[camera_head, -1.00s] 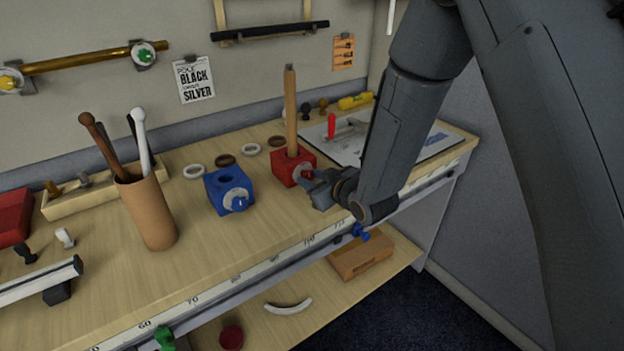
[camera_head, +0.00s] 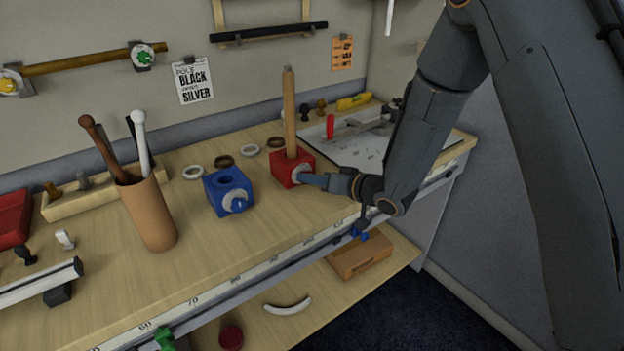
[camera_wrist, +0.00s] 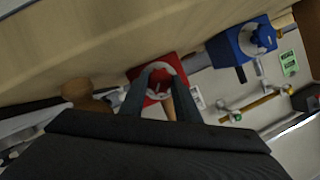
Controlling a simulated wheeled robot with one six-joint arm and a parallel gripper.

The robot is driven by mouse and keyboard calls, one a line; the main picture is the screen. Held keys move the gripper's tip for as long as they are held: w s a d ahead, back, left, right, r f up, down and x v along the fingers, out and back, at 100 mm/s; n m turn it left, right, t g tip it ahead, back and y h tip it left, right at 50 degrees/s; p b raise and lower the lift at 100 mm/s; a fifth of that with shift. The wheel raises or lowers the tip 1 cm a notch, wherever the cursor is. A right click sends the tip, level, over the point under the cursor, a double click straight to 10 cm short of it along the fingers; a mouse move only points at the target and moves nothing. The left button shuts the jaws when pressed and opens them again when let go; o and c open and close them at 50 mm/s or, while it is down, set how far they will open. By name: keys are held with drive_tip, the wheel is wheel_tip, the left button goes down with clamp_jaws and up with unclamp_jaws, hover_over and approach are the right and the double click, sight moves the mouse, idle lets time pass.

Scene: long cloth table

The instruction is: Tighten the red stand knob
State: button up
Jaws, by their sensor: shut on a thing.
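The red stand (camera_head: 283,166) is a block on the table with a wooden pole (camera_head: 290,115) upright in it. A pale round dial (camera_head: 301,170) is on its front face. In the wrist view the red knob (camera_wrist: 157,84) sits at the centre of the pale ring, between my two fingers. My gripper (camera_head: 313,179) reaches the front of the stand from the right and is shut on the knob; it also shows in the wrist view (camera_wrist: 157,97). In the head view my fingers hide most of the knob.
A blue stand (camera_head: 222,186) with a blue knob stands just left. A brown cup (camera_head: 149,218) holds several rods. Loose rings (camera_head: 224,161) lie behind the stands. A white board (camera_head: 350,150) with tools lies to the right. The table front has a ruled edge.

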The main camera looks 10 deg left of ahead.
drive_tip(key=shift+w+m+y, duration=0.1)
drive_tip(key=shift+m+y, duration=0.2)
drive_tip(key=shift+m, duration=0.4)
drive_tip(key=o, duration=1)
drive_tip(key=shift+o, duration=0.2)
